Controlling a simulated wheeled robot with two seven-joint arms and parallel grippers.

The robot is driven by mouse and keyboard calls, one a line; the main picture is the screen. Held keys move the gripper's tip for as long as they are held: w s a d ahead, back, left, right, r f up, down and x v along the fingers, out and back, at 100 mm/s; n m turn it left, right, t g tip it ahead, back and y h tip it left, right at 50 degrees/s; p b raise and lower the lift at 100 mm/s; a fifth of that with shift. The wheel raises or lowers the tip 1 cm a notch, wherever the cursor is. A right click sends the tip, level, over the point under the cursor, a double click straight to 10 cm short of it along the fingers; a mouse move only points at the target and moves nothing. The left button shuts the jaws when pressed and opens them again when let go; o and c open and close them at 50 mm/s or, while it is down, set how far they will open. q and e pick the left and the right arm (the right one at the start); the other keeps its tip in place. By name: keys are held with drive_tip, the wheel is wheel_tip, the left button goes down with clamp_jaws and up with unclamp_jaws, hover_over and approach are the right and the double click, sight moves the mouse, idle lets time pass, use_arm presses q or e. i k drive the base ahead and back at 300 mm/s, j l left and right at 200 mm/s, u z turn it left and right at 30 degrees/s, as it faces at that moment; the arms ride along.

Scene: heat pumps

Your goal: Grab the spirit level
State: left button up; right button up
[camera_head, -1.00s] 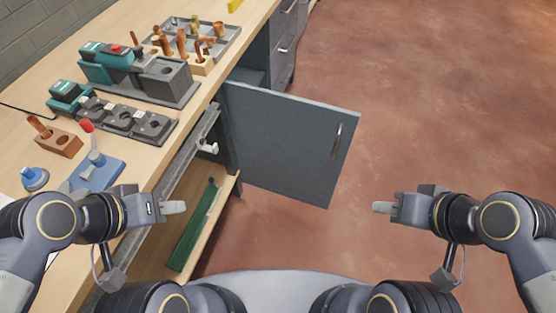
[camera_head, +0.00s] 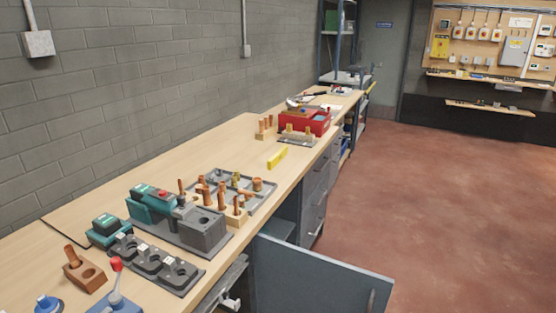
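A small yellow bar, which looks like the spirit level (camera_head: 277,157), lies on the wooden workbench (camera_head: 120,172). It is near the bench's front edge, beyond the grey tray of copper fittings and short of the red toolbox. Neither of my grippers shows in the head view now, so their state and their distance to the yellow bar are hidden.
A grey tray (camera_head: 262,194), a grey machine with teal parts (camera_head: 203,229) and a red toolbox (camera_head: 318,122) stand on the bench. An open cabinet door (camera_head: 318,283) juts into the floor space. The red-brown floor (camera_head: 460,210) at the right is clear.

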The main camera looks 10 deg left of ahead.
sight(281, 153)
drive_tip(key=i+l+z, duration=0.15)
drive_tip(key=l+z, duration=0.15)
drive_tip(key=l, duration=0.25)
drive_tip(key=i+l+z, duration=0.3)
drive_tip(key=l, duration=0.2)
drive_tip(key=i+l+z, duration=0.3)
drive_tip(key=l, duration=0.2)
drive_tip(key=i+l+z, duration=0.3)
drive_tip(key=i+l+u, duration=0.15)
drive_tip(key=i, duration=0.35)
drive_tip(key=i+l+u, duration=0.1)
drive_tip(key=i+l, duration=0.3)
drive_tip(key=i+j+u, duration=0.15)
drive_tip(key=i+u, duration=1.05)
drive_tip(key=i+l+u, duration=0.3)
drive_tip(key=i+u, duration=0.15)
drive_tip(key=i+j+u, duration=0.15)
drive_tip(key=i+u, duration=1)
drive_tip(key=i+j+u, duration=0.1)
drive_tip(key=i, duration=0.65)
